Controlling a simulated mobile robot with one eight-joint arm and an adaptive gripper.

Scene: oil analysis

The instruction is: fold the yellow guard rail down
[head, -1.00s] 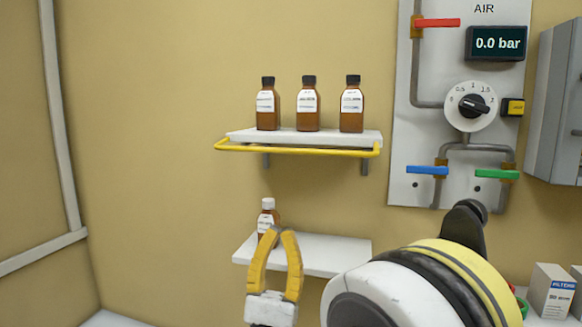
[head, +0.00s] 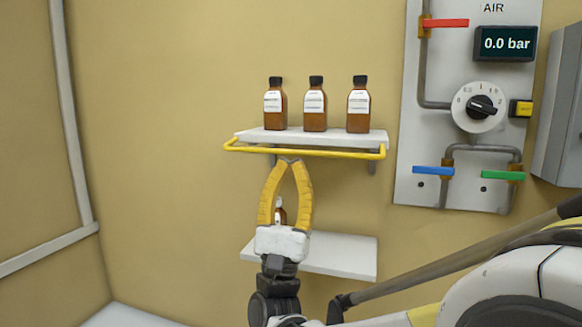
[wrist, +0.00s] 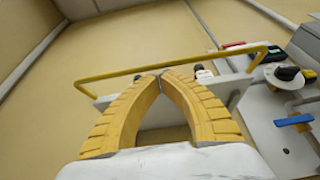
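The yellow guard rail (head: 330,153) runs along the front of the upper white shelf (head: 375,138), at about the level of the shelf board and below the bottles. In the wrist view the rail (wrist: 215,56) crosses just beyond my fingertips. My gripper (head: 288,161) points up below the rail, left of its middle, with its yellow fingertips meeting. In the wrist view the gripper (wrist: 160,73) also shows its tips together, with nothing seen between them. The tips are very close to the rail; I cannot tell whether they touch it.
Three brown bottles (head: 315,105) stand on the upper shelf. A lower white shelf (head: 345,257) holds a small bottle (head: 280,214), partly hidden behind my gripper. The air panel (head: 410,130) with dial and coloured levers is to the right. The wall on the left is clear.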

